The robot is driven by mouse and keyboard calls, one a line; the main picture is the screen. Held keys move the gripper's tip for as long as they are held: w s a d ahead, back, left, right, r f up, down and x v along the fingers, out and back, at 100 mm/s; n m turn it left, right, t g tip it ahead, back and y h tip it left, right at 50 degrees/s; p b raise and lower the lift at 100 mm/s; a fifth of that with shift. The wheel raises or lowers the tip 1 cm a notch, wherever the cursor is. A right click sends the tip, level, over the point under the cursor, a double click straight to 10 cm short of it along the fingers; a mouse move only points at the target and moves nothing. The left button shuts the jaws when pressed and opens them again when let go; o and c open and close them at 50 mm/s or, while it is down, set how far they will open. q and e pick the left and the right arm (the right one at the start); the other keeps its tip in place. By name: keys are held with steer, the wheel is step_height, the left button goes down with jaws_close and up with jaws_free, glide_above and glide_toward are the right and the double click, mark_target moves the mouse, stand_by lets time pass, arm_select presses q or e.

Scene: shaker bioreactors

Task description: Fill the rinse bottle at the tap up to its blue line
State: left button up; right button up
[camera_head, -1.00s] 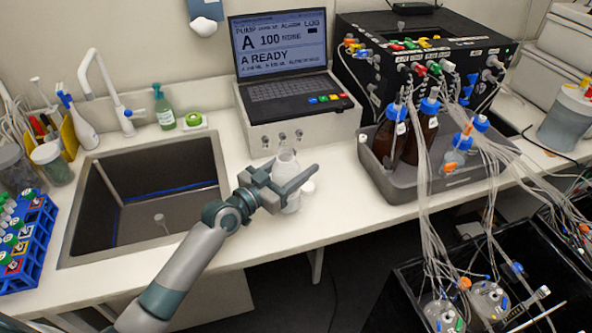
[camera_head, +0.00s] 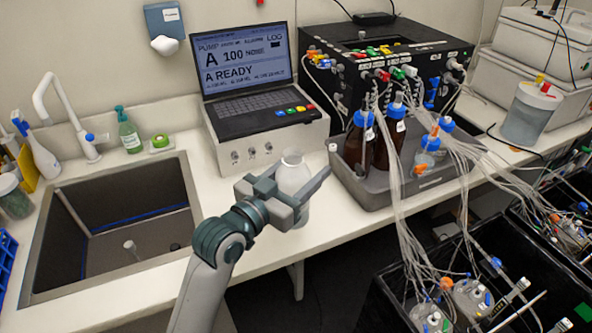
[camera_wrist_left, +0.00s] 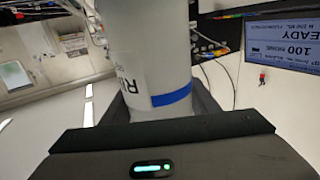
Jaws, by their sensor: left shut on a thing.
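The rinse bottle (camera_head: 294,172) is whitish and translucent, with an open-looking top, and stands about upright by the counter's front edge. My left gripper (camera_head: 300,198) is shut around its middle. In the left wrist view the bottle (camera_wrist_left: 155,60) fills the space between the fingers, and its blue line (camera_wrist_left: 171,96) and part of its printed label show. I cannot tell the water level or whether its base is clear of the counter. The white tap (camera_head: 55,95) with a blue knob arches over the sink (camera_head: 190,190), left of my gripper. My right gripper is out of view.
A pump box with a laptop (camera_head: 250,70) stands behind the bottle. A grey tray (camera_head: 375,195) with brown bottles and tubing is to the right. A green soap bottle (camera_head: 128,132) and a spray bottle (camera_head: 40,155) stand near the tap. Counter between sink and bottle is mostly clear.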

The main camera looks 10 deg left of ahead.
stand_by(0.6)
arm_select(q)
steer(key=s+a+f+n+t+y+b, duration=0.1)
steer(key=s+a+f+n+y, duration=0.1)
steer(key=a, duration=0.4)
steer(key=s+a+f+n+t+y+b, duration=0.1)
steer(key=s+a+f+n+y, duration=0.2)
steer(key=a+f+y, duration=0.2)
steer(key=shift+s+a+f+n+y+b, duration=0.2)
steer(key=shift+s+a+n+y+b, duration=0.1)
steer(key=shift+a+y, duration=0.45)
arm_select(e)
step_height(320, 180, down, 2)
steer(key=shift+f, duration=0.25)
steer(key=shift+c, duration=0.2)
